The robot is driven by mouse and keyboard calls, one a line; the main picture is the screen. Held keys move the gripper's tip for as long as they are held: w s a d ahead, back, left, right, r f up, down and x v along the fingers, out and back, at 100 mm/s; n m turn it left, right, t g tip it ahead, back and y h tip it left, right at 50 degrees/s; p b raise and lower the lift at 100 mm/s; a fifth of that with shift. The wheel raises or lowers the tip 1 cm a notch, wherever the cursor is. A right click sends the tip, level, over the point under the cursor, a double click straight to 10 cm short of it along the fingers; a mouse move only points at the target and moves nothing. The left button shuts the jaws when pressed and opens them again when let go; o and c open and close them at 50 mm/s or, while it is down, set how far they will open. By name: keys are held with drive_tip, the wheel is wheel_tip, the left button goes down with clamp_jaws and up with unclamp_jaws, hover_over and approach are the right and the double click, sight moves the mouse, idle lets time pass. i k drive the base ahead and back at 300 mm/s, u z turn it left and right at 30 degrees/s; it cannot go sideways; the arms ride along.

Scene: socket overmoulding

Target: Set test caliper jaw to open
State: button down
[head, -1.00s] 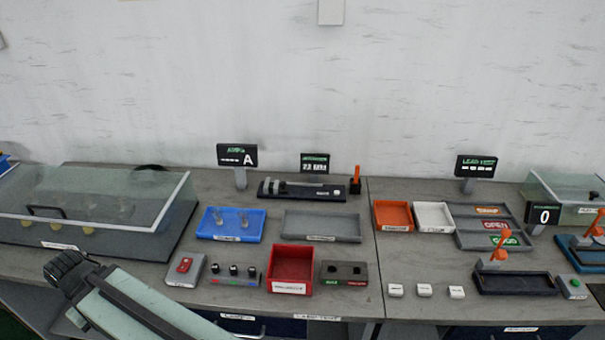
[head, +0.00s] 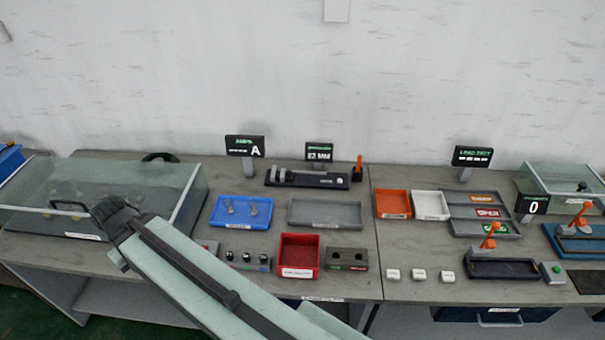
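The device I take for the test caliper (head: 306,179) is a long black base with grey upright parts at its left end. It stands at the back of the bench, left of the bench seam. A small display (head: 319,152) behind it appears to read 22 MM. A black block with an upright orange lever (head: 359,168) stands at its right end. The jaw's opening is too small to tell. My arm crosses the lower left, well in front of the caliper and apart from it.
In front of the caliper lie a blue tray (head: 213,220) with metal parts and a grey tray (head: 325,226). A red bin (head: 300,267) stands nearer the front edge. A glass-covered case (head: 185,205) fills the left.

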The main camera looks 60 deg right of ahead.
sight(285, 176)
drive_tip(key=z, duration=1.15)
drive_tip(key=k, duration=0.75)
drive_tip(key=z, duration=0.35)
drive_tip(key=i, duration=0.45)
